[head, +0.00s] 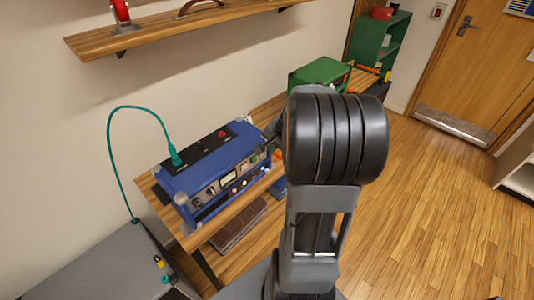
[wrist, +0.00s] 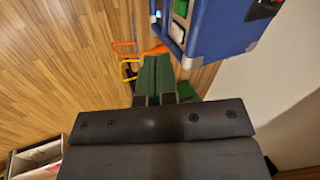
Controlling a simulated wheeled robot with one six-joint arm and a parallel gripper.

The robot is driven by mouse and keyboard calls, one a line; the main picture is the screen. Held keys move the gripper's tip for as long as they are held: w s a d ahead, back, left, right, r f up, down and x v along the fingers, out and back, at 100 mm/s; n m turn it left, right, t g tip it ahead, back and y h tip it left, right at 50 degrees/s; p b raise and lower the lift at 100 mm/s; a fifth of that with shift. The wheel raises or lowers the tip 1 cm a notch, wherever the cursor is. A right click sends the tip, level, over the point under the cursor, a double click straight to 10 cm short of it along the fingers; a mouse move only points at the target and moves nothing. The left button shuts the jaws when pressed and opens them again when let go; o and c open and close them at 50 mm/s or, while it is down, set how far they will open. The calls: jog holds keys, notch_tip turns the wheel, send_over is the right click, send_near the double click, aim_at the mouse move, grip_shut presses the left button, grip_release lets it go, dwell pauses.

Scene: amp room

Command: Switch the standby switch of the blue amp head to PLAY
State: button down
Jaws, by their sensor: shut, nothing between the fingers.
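The blue amp head (head: 185,180) sits on a wooden bench at the left of the head view, its front facing the lower right. A lit display (head: 229,175) and small coloured controls show on that front. I cannot tell which is the standby switch or how it is set. A corner of the amp head also shows at the top right of the wrist view (wrist: 222,32). My gripper (wrist: 153,98) is shut and empty, apart from the amp head and beside it in the wrist view. In the head view my arm largely hides it, near the amp's right end.
A teal cable (head: 111,150) rises from the amp top and hangs to the left. A grey case (head: 90,265) stands at lower left. A green box (head: 312,75) lies farther back along the bench. A wooden shelf (head: 155,32) overhangs behind. Floor at right is clear.

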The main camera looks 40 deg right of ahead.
jog(key=d, duration=0.1)
jog(key=d+f+m, duration=0.1)
jog(key=d, duration=0.1)
jog(key=d+f+m, duration=0.1)
jog(key=shift+s+d+f+t, duration=0.15)
jog(key=shift+d+f+t, duration=0.1)
jog(key=shift+d+t, duration=0.05)
jog(key=w+a+f+p, duration=0.1)
jog(key=w+f+p, duration=0.1)
jog(key=w+f, duration=0.6)
jog(key=shift+a+f, duration=0.25)
jog(key=shift+f, duration=0.05)
